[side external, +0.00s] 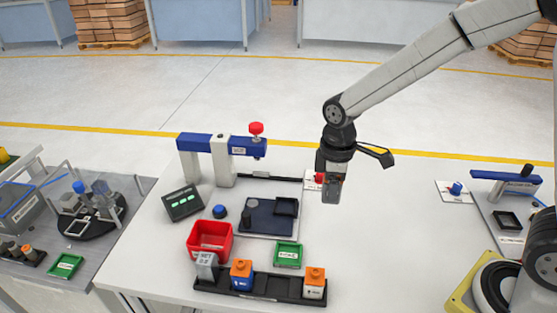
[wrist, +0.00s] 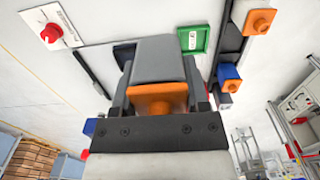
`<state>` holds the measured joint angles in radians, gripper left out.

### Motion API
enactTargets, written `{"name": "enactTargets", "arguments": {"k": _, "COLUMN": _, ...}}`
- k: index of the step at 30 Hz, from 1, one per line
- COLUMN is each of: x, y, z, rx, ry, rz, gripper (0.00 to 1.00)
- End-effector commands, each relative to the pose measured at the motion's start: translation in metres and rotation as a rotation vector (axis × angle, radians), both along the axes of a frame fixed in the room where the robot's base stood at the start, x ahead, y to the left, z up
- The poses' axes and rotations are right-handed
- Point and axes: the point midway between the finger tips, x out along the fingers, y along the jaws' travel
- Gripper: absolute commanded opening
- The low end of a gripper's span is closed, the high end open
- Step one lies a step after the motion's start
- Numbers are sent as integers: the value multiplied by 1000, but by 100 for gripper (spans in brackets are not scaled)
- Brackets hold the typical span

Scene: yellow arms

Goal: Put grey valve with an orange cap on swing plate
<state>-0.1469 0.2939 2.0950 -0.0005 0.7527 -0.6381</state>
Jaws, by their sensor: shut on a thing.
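My gripper (side external: 331,190) is shut on the grey valve with an orange cap and holds it in the air above the white table. In the wrist view the valve's grey body (wrist: 158,58) sits between the two dark fingers, with its orange cap (wrist: 160,100) toward the palm. In the side view the valve is mostly hidden by the fingers. A round black plate (side external: 72,226) with clear and metal fixtures lies on the grey table at the left. I cannot tell for certain whether it is the swing plate.
A red bin (side external: 209,240), green tray (side external: 288,255) and blue-armed press (side external: 222,147) stand nearby. The table right of my gripper has free room.

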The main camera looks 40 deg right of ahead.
Motion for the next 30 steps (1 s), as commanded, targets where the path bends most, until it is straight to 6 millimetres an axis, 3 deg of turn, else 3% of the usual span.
{"name": "enactTargets", "arguments": {"k": 22, "x": 86, "y": 10, "z": -40, "rx": 0, "ry": 0, "rz": -1, "gripper": 0}}
{"name": "enactTargets", "arguments": {"k": 30, "x": 109, "y": 13, "z": -68, "rx": -1, "ry": 2, "rz": -1, "gripper": 0}}
